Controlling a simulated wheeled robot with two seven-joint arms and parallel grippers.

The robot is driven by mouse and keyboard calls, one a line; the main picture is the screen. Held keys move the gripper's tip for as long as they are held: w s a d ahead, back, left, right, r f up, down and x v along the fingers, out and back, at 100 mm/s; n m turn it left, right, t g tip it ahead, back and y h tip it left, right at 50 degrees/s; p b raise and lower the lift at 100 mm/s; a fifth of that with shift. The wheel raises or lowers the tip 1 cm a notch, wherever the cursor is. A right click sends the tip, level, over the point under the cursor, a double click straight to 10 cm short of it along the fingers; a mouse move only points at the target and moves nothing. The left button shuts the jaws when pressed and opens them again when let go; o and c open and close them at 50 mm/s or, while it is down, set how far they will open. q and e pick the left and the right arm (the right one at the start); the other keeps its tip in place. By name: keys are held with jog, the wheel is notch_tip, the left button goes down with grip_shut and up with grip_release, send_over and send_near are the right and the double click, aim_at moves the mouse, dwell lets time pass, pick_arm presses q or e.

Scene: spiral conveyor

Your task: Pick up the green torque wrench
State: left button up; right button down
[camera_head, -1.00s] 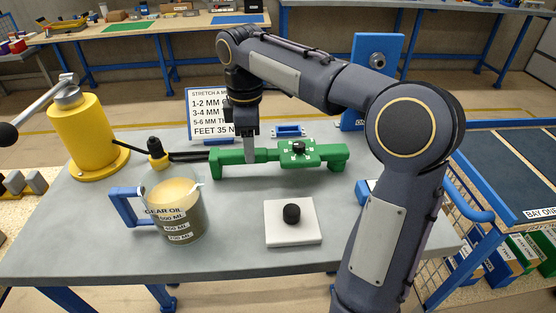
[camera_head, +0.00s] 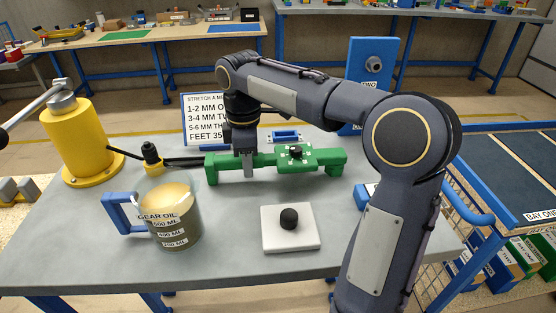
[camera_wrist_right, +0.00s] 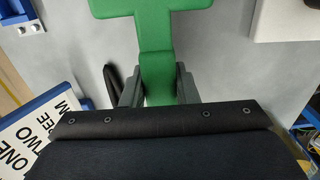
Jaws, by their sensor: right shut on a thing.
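The green torque wrench (camera_head: 225,166) lies lengthwise across the back half of the grey workbench, with a black knob on its body. My right gripper (camera_head: 248,168) comes down from above and is shut on its narrower part, left of the knob. In the right wrist view the fingers of my right gripper (camera_wrist_right: 158,88) stand on both sides of the green wrench (camera_wrist_right: 155,45). The wrench appears to be still resting at bench level. My left gripper is not in view.
A gear oil jug (camera_head: 172,220) stands in front at left, beside a yellow jack-like cylinder (camera_head: 80,145). A white plate with a black knob (camera_head: 289,217) lies in front of the wrench. A sign (camera_head: 205,108) and blue upright block (camera_head: 362,100) stand behind.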

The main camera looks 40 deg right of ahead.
dwell(0.3)
notch_tip(320, 180, up, 10)
jog(key=p, duration=0.3)
jog(key=c, duration=1.7)
grip_release()
grip_shut()
jog(key=shift+w, duration=0.1)
